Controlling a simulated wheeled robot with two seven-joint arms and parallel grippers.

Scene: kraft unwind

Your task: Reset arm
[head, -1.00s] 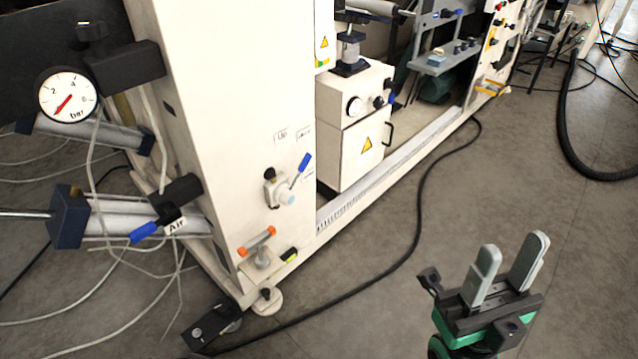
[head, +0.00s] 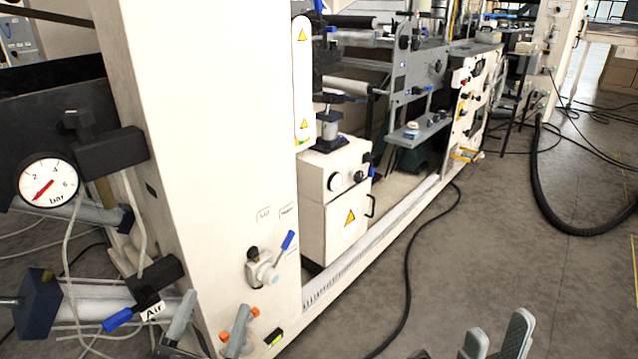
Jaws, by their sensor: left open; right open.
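My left gripper (head: 213,311) shows at the bottom left, in front of the machine's white front panel (head: 190,150). Its two grey fingers are spread apart with nothing between them. One finger partly covers the small orange-ended fitting low on the panel; I cannot tell whether they touch. My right gripper (head: 497,332) shows at the bottom edge, right of centre, over the floor. Its two grey fingertips are apart and empty, and the rest is cut off by the frame. A valve (head: 263,270) with a blue-tipped lever sits on the panel, up and right of my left gripper.
A pressure gauge (head: 48,181) and an air cylinder with a blue-handled "Air" valve (head: 119,319) are at the left, with loose pale tubes. A white box (head: 334,205) stands inside the machine. A black cable (head: 408,285) crosses the floor. Open floor (head: 520,240) lies at the right.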

